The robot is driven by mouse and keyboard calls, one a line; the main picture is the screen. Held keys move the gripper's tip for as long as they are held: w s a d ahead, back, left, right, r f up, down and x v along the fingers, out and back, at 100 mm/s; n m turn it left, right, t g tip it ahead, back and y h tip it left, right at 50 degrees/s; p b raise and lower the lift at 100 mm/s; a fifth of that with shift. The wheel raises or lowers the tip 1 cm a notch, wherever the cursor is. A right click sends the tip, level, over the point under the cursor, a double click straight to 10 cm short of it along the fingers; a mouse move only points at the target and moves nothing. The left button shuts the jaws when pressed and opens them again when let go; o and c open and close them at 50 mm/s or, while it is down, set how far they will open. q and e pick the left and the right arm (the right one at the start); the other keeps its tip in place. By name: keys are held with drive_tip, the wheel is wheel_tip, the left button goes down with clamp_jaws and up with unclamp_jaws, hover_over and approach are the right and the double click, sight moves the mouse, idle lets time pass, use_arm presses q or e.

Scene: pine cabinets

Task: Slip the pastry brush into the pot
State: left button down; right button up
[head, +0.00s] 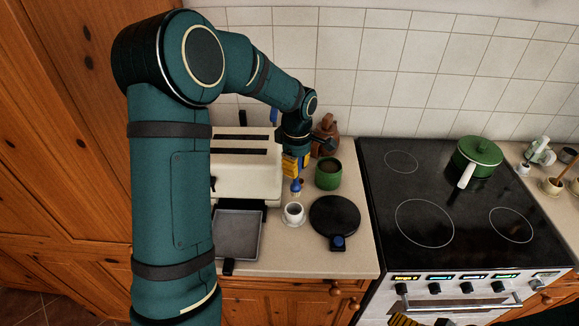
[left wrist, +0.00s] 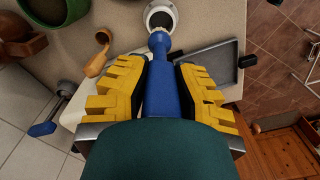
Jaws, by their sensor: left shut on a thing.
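My left gripper (head: 297,178) is shut on the blue handle of the pastry brush (left wrist: 158,80). The brush points down from the yellow fingers, and its blue lower part (head: 297,187) shows just above a small white pot (head: 293,210) on the counter. In the left wrist view, the pale brush tip lies at the near rim of the white pot (left wrist: 160,9), in line with its dark opening. I cannot tell whether the tip is inside or still above the rim. A larger green pot (head: 328,178) stands behind and to the right.
A cream toaster (head: 245,175) and a grey tray (head: 238,238) stand left of the white pot. A round black pan (head: 335,216) lies close on its right. A brown jug (head: 327,130) is behind the green pot. The stove (head: 425,185) holds a green lidded saucepan (head: 478,160).

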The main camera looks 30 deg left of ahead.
sight(295, 186)
use_arm(q)
drive_tip(key=shift+s+a, duration=0.15)
drive_tip(key=shift+s, duration=0.05)
drive_tip(key=shift+f, duration=0.2)
drive_tip(key=shift+f+b, duration=2.05)
drive_tip(key=shift+f, duration=0.55)
drive_tip(key=shift+f+b, duration=1.65)
drive_tip(key=shift+f, duration=0.7)
drive_tip(key=c, duration=0.9)
unclamp_jaws()
drive_tip(key=shift+w, duration=0.1)
